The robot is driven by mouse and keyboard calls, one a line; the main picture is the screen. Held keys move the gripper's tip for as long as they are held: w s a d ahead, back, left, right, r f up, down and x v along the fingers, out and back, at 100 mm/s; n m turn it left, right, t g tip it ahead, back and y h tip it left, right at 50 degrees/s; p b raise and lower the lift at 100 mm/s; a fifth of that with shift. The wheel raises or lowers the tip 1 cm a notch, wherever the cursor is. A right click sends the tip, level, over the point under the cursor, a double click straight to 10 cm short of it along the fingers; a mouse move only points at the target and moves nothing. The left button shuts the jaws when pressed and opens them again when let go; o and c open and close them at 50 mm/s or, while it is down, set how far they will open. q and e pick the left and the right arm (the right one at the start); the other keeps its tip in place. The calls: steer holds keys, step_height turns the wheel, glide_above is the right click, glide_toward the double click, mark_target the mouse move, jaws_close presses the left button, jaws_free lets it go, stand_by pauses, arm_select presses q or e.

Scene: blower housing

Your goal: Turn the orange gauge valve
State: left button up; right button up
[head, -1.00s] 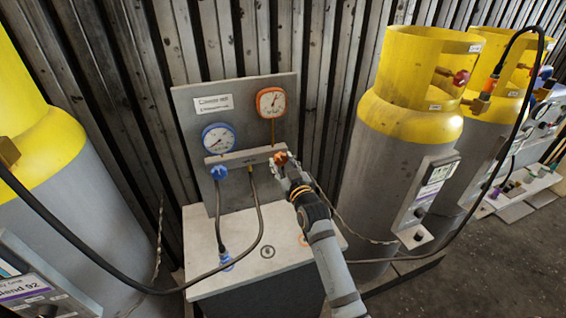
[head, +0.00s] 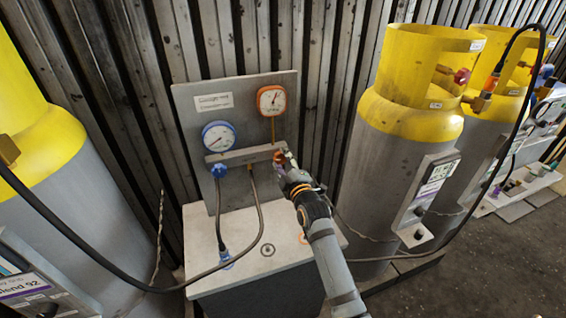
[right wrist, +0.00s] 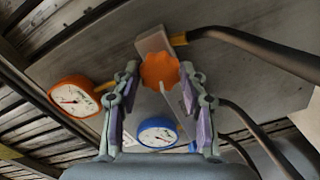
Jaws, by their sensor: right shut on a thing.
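The orange gauge valve (head: 279,157) is a small scalloped knob on the right of the grey manifold bar, below the orange gauge (head: 271,101). My right gripper (head: 284,160) reaches it from the front right. In the right wrist view the orange knob (right wrist: 160,71) sits between the fingertips of my right gripper (right wrist: 162,76), which is shut on it. The finger pads partly hide the knob in the head view. My left gripper is not in view.
A blue knob (head: 218,171) and blue gauge (head: 218,137) are left on the same panel (head: 190,105). Black hoses hang in front of the pale bench top (head: 240,280). Grey and yellow cylinders (head: 400,150) stand to the right, and another (head: 60,200) to the left.

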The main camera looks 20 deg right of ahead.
steer(key=n, duration=0.6)
steer(key=shift+b, duration=0.3)
steer(key=shift+n, duration=0.3)
steer(key=o, duration=1.2)
steer(key=shift+c, duration=0.2)
steer(key=s, duration=1.2)
steer(key=shift+d, duration=0.2)
